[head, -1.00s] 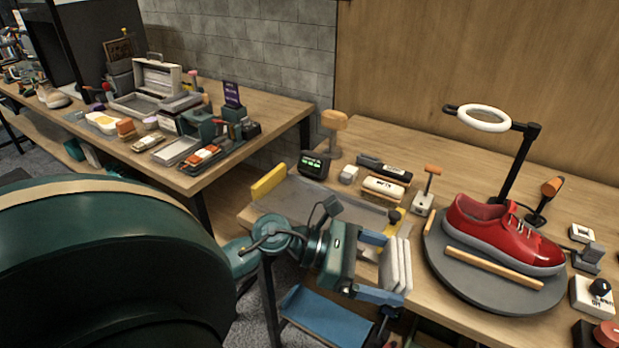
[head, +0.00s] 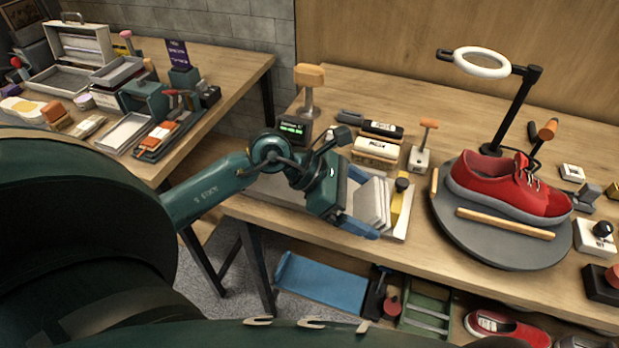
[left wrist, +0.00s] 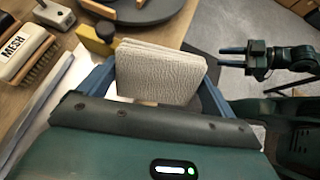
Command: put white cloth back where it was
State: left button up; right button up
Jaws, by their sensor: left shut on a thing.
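The white cloth (head: 373,205) is a thick folded pad, held on edge above the tray at the bench's front left. It also shows close up in the left wrist view (left wrist: 160,73). My left gripper (head: 366,206) is shut on it, with blue fingers on either side. The grey tray (head: 265,188) is largely hidden behind my left gripper and forearm. A yellow block with a black knob (head: 401,195) stands just right of the cloth. My right gripper (left wrist: 232,57) shows in the left wrist view, with its fingers apart and nothing between them.
A red sneaker (head: 510,185) sits on a round grey turntable (head: 480,245) to the right, under a ring lamp (head: 482,62). Brushes, including one marked MESH (left wrist: 25,52), lie behind the tray. A blue mat (head: 322,284) lies below the bench. A second bench (head: 225,85) stands left.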

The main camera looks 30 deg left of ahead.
aim_at(361, 193)
pick_arm(q)
jog(key=y, duration=0.1)
jog(key=w+a+n+y, duration=0.1)
jog(key=w+f+y, duration=0.1)
jog(key=shift+w+a+g+y, duration=0.25)
jog(key=shift+g+y, duration=0.15)
jog(key=w+a+r+n+g+y, duration=0.1)
jog(key=w+a+n+g+y, duration=0.15)
jog(key=a+n, duration=0.35)
jog(key=w+a+r+n+g+y, duration=0.2)
jog(key=w+a+n+y, duration=0.15)
jog(key=a, duration=0.45)
jog(key=f, duration=0.3)
jog(key=f+p, duration=0.1)
jog(key=f, duration=0.1)
jog(key=shift+s+a+f, duration=0.1)
jog(key=shift+s+a, duration=0.05)
jog(key=shift+s, duration=0.25)
jog(key=shift+f, duration=2.25)
jog(key=o, duration=0.6)
jog(key=shift+r, duration=0.1)
